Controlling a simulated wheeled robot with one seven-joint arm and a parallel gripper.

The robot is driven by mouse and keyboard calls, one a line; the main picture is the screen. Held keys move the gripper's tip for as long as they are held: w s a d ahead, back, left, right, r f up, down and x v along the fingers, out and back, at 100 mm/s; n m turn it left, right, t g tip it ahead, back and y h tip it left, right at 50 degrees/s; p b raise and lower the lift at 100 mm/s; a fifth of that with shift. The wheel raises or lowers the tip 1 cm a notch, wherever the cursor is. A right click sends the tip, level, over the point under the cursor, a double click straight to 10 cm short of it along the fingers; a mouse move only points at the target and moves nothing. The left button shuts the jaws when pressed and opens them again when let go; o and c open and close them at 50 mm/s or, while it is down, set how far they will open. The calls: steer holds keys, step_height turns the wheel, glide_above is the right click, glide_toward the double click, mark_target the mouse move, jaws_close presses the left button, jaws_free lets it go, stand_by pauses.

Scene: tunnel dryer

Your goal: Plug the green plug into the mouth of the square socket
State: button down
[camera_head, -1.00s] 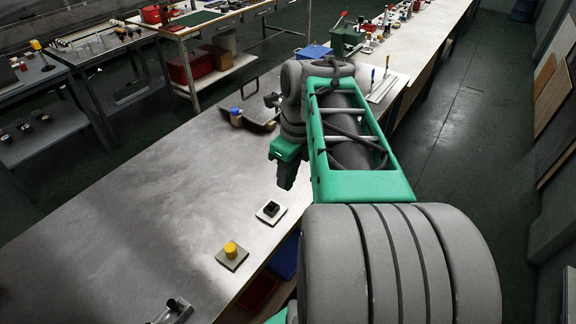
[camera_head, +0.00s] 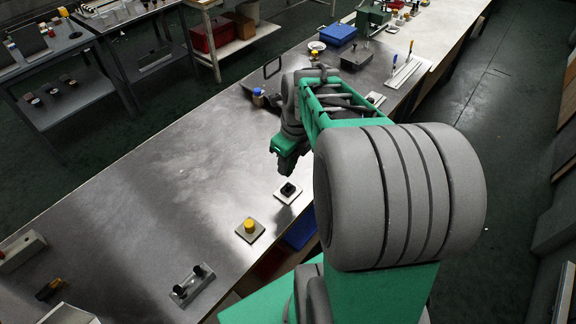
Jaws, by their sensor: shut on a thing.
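The square socket (camera_head: 288,189) is a small black block on a pale square plate near the right edge of the metal bench. My gripper (camera_head: 286,170) points down just above and behind it in the picture, and they look close; I cannot tell whether they touch. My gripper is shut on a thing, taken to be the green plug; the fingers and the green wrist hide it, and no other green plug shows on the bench.
A yellow round peg on a square plate (camera_head: 250,228) stands to the lower left. A grey block with black knobs (camera_head: 193,286) lies nearer the front. A blue-topped item (camera_head: 258,96) and a tray lie behind. The bench's left middle is clear.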

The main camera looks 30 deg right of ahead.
mark_target(288, 175)
steer(key=shift+r, duration=0.1)
stand_by(0.3)
step_height(288, 175, down, 6)
steer(key=b, duration=0.3)
steer(key=shift+p, duration=0.7)
stand_by(1.4)
steer(key=shift+f+b, duration=0.7)
steer(key=shift+f, duration=0.65)
steer(key=shift+f, duration=0.1)
steer(key=c, duration=1)
jaws_free()
